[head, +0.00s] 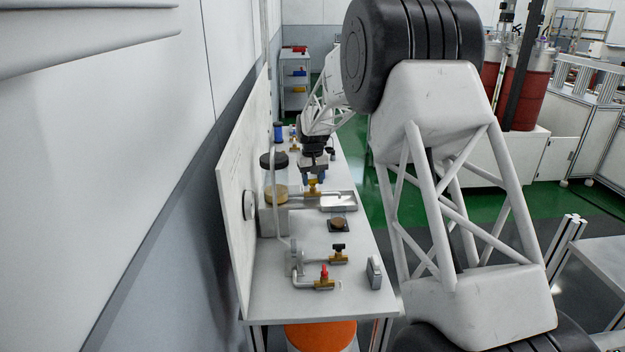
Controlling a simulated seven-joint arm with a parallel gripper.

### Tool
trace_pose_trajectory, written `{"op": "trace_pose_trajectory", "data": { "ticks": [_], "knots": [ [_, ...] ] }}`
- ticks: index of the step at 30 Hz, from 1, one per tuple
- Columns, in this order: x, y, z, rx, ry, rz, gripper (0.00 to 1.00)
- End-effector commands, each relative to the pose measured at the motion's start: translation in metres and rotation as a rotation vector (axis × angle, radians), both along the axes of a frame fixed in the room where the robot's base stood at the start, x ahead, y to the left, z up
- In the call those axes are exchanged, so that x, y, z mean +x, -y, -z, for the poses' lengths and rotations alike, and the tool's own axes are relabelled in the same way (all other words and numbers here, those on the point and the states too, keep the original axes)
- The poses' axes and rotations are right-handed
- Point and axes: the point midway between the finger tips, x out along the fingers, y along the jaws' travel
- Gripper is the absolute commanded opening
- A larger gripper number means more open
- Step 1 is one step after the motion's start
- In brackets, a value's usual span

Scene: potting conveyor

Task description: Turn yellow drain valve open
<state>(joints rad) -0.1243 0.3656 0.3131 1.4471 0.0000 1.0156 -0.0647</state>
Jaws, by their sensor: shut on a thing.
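The yellow drain valve (313,189) sits on a pipe at the middle of the narrow grey bench in the head view, just left of a shallow metal tray (338,202). My gripper (314,180) comes down from above at the valve. Its fingers are shut on the yellow handle, which shows just below them. The fingers cover part of the handle, so its exact angle is hard to tell at this size.
Nearer on the bench (350,298) are a black-handled valve (338,251), a red-handled valve (324,279) and a small grey box (374,272). A white panel (234,190) with a round gauge (249,205) borders the left. An orange bucket (320,337) stands below the bench.

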Motion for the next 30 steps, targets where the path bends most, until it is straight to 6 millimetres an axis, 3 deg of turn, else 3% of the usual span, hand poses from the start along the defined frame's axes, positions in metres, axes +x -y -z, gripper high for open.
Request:
{"op": "trace_pose_trajectory", "data": {
  "ticks": [10,25,26,30],
  "knots": [
    [-0.0008,0.0006,-0.0003,0.000,-0.002,0.166,0.20],
    [-0.0008,0.0006,0.0000,0.000,-0.002,0.190,0.20],
    [-0.0008,0.0005,0.0000,0.000,-0.002,0.190,0.47],
    [-0.0006,0.0003,0.0000,0.000,-0.001,0.190,0.68]
  ]
}}
